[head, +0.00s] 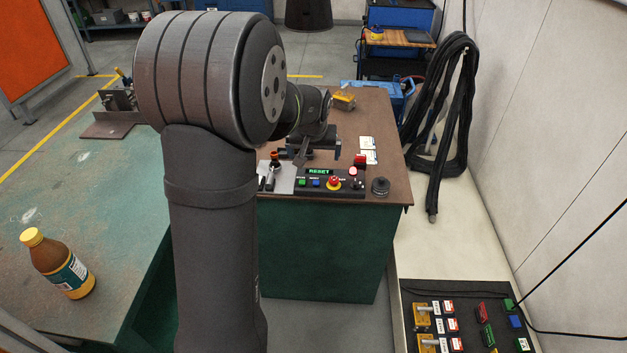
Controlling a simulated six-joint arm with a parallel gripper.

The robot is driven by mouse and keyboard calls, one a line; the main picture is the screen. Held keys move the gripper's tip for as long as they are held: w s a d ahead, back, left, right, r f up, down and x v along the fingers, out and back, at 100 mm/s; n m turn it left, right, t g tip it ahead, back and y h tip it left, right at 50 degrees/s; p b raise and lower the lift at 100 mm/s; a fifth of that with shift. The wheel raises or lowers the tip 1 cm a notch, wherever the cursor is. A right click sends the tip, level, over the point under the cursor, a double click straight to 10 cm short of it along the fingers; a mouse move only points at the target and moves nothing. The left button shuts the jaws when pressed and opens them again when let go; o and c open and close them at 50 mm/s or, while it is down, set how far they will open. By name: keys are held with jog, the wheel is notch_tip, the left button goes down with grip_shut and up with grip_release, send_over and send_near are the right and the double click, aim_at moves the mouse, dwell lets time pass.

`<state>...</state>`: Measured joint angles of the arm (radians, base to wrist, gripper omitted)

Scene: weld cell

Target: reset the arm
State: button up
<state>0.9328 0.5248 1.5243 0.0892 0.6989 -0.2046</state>
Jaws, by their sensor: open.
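A black control box (347,190) lies at the front edge of the brown-topped table. Its small display (319,171) reads RESET in green. Along the box are a green button (301,182), a blue button (315,183) and a red mushroom button (334,182) on a yellow collar. A red lamp or button (353,171) stands at its back right. My gripper (316,159) is open, with nothing visible between its fingers. It is above or behind the box in the picture; its height is hard to tell. My arm hides part of the table's left side.
A grey plate with a lever (272,172) sits left of the box, and a black knob (380,186) sits right. White cards (367,143) and a yellow box (344,101) lie farther back. A bottle (58,262) stands on the left bench. A lockout board (465,340) is at lower right.

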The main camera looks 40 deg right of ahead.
jog(key=shift+a+r, duration=0.1)
jog(key=shift+r, duration=0.1)
jog(key=shift+f, duration=0.1)
jog(key=shift+x, duration=2.35)
notch_tip(320, 180, up, 4)
jog(key=n+g+y, duration=0.2)
jog(key=g+y, duration=0.1)
send_over(334, 178)
jog(key=shift+y, duration=0.3)
notch_tip(334, 178, down, 14)
jog(key=shift+s+r, duration=0.1)
dwell(1.6)
